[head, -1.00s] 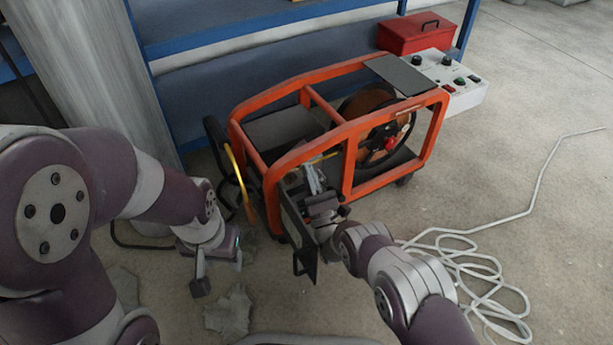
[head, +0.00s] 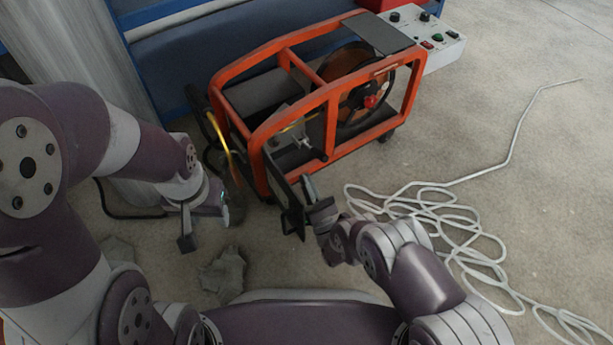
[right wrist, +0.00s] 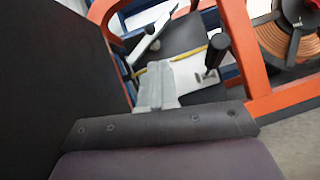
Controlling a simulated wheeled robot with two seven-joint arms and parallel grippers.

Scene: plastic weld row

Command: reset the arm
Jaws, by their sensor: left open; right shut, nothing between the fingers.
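My right gripper (head: 308,188) is at the near side of the orange-framed machine (head: 330,120), in front of its open lower bay. It is shut and empty, pulled back from the frame. In the right wrist view the grey fingers (right wrist: 156,86) are closed, with the orange frame and a yellow cable beyond them. My left gripper (head: 206,226) hangs low over the floor at the left of the machine. It is open, and I see nothing between its fingers.
A white control box (head: 425,38) sits at the machine's far right. A pale cable (head: 440,225) lies coiled on the floor to the right. Grey rags (head: 223,272) lie below my left gripper. A dark panel (right wrist: 50,65) fills the left of the wrist view.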

